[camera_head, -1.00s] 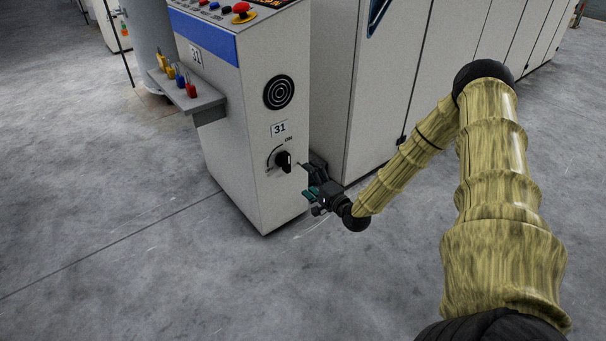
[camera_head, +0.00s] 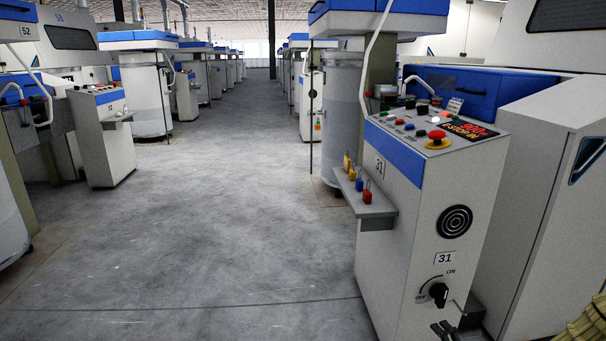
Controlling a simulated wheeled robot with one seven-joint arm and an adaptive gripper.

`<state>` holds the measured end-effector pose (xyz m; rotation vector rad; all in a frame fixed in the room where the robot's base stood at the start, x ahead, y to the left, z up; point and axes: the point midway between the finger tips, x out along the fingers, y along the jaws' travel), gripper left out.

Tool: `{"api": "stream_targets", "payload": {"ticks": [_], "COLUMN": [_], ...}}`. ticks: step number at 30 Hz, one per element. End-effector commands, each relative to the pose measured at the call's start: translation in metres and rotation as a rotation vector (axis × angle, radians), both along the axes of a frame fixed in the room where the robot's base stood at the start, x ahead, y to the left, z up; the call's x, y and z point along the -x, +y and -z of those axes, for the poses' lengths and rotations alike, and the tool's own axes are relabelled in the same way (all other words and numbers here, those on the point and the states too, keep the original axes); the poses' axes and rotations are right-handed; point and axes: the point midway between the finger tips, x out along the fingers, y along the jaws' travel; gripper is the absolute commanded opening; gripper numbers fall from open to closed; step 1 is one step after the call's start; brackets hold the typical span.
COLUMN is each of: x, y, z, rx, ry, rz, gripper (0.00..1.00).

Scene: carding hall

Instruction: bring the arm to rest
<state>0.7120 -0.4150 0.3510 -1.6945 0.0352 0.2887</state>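My gripper (camera_head: 443,330) shows only in part at the bottom edge of the head view. Its dark fingers are just below the black rotary switch (camera_head: 439,293) on the cabinet marked 31 (camera_head: 392,240). I see no object held, but the cut-off view does not show whether it is open or shut.
The cabinet's top panel has a red mushroom button (camera_head: 437,138) and a lit display (camera_head: 470,128) that seems to read E-STOP IN. A side shelf (camera_head: 366,203) carries several coloured padlocks. Another control cabinet (camera_head: 104,137) stands at left. The aisle floor (camera_head: 215,215) between is clear.

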Motion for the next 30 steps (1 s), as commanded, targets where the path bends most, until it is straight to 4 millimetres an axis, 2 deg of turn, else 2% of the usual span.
{"api": "stream_targets", "payload": {"ticks": [1,6,11,15,22,30], "x": [0.007,0.038,0.077,0.118,0.195,0.294], "y": [0.019,0.069,0.109,0.138,0.174,0.193], "z": [0.011,0.047,0.077,0.101,0.130,0.147], "rx": [0.035,0.167,0.295,0.408,0.592,0.797], "ry": [0.045,0.193,0.327,0.442,0.620,0.815], "rz": [-0.029,-0.121,-0.223,-0.325,-0.513,-0.758], "gripper": [0.97,0.97,0.97,0.97,0.97,0.97]}}
